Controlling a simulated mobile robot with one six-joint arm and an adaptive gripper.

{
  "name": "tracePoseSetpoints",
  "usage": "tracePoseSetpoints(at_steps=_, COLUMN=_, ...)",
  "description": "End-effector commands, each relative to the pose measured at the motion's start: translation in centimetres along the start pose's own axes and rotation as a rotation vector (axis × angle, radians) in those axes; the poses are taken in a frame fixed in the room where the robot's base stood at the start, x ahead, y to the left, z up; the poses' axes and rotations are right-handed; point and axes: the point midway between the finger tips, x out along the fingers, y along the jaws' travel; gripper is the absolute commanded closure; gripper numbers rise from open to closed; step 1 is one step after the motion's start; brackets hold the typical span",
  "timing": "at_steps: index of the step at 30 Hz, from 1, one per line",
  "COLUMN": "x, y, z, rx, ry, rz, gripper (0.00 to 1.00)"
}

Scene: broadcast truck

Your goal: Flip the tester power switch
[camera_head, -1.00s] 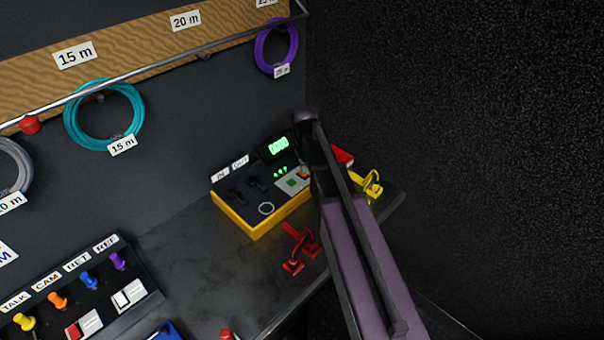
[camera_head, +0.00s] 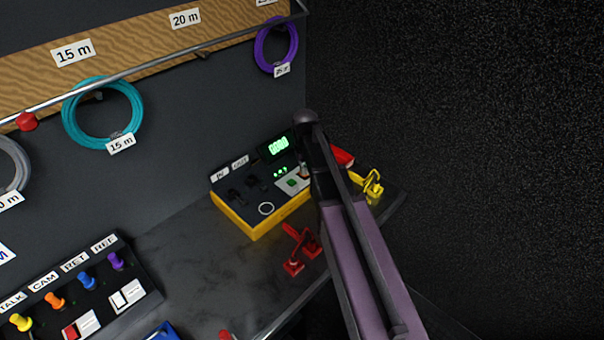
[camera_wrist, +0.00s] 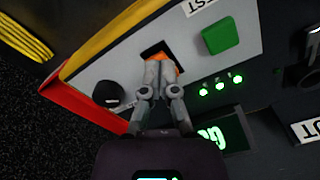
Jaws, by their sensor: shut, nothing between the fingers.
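The tester (camera_head: 245,222) is a yellow-sided box with a dark top, at the back of the desk. Its display (camera_head: 278,146) and small lamps (camera_wrist: 220,83) glow green. The orange switch (camera_wrist: 173,68) sits in a black slot on the grey panel in the wrist view. My gripper (camera_wrist: 158,66) is shut and empty, its fingertips over the slot and covering part of the switch. They look very close to it; I cannot tell whether they touch. A green square button (camera_wrist: 220,36) and a black round knob (camera_wrist: 108,94) lie to either side. In the head view my arm hides the tester's right end.
Red clamp-like pieces (camera_head: 294,266) lie in front of the tester, a yellow one (camera_head: 373,186) to its right. A panel with coloured knobs (camera_head: 128,293) stands at lower left. Cable coils (camera_head: 104,113) hang on the wall. Clear desk lies left of the tester.

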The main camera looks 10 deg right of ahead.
Motion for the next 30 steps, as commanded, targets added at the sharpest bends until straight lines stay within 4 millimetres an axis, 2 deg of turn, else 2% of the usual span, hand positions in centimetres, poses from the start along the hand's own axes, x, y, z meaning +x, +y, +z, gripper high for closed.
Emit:
tracePoseSetpoints(at_steps=12, x=0.1, y=0.0, z=0.0, rx=0.0, ry=0.0, rz=0.0, gripper=1.0)
tracePoseSetpoints(at_steps=30, x=-3.2, y=0.0, z=0.0, rx=0.0, ry=0.0, rz=0.0, gripper=1.0)
